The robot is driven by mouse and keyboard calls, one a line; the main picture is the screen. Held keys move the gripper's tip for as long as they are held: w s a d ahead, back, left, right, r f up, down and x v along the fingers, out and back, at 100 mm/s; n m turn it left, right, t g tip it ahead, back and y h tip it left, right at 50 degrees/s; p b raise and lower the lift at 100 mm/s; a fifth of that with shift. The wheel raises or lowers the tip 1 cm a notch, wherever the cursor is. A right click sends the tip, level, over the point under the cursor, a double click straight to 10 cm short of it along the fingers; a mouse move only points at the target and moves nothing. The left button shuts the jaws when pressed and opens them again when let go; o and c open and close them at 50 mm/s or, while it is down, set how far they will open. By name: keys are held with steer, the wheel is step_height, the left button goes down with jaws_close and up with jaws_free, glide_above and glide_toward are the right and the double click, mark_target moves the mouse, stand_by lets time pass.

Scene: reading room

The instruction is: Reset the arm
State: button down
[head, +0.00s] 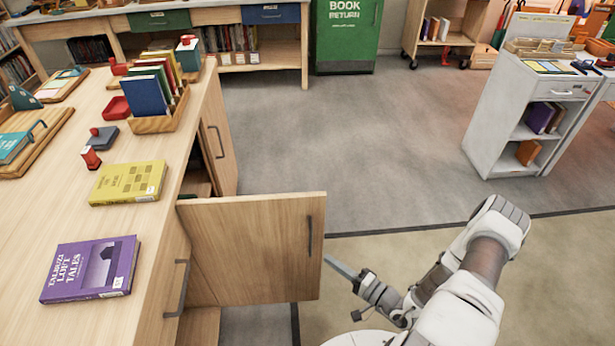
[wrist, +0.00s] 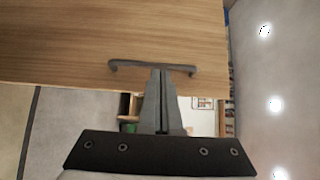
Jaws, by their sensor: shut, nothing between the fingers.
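My gripper (head: 340,266) is shut and empty in the head view, just to the right of the open wooden cabinet door (head: 255,245). In the wrist view my gripper (wrist: 161,75) shows its closed fingers pointing at the dark door handle (wrist: 150,66). The fingertips overlap the handle in that view; I cannot tell whether they touch it. The handle also shows in the head view (head: 309,236), near the door's right edge. My arm (head: 470,290) is bent at the lower right of the head view.
The wooden counter (head: 140,225) on the left bears a purple book (head: 90,269), a yellow book (head: 128,183) and a book rack (head: 165,122). A green book return bin (head: 346,40) stands at the back, a white cart (head: 500,120) at the right. The grey floor (head: 350,140) between is clear.

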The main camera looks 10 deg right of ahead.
steer(key=s+a+r+n+g+p, duration=0.1)
steer(key=a+r+n+g+p, duration=0.35)
steer(key=r, duration=1.05)
steer(key=s+a+r+n+g, duration=0.15)
steer(key=r+n+g, duration=0.45)
steer(key=r+g, duration=0.7)
steer(key=s+d+r+t+h+p, duration=0.1)
steer(key=s+r+t+h, duration=0.3)
steer(key=r, duration=0.9)
steer(key=s+d+r+t+h+p, duration=0.1)
steer(key=s+r+t+h+p, duration=0.3)
steer(key=r, duration=1)
steer(key=s+h, duration=0.2)
steer(key=s, duration=0.2)
steer(key=shift+s+r+t+h, duration=0.3)
steer(key=shift+t+h, duration=0.05)
steer(key=shift+h, duration=0.05)
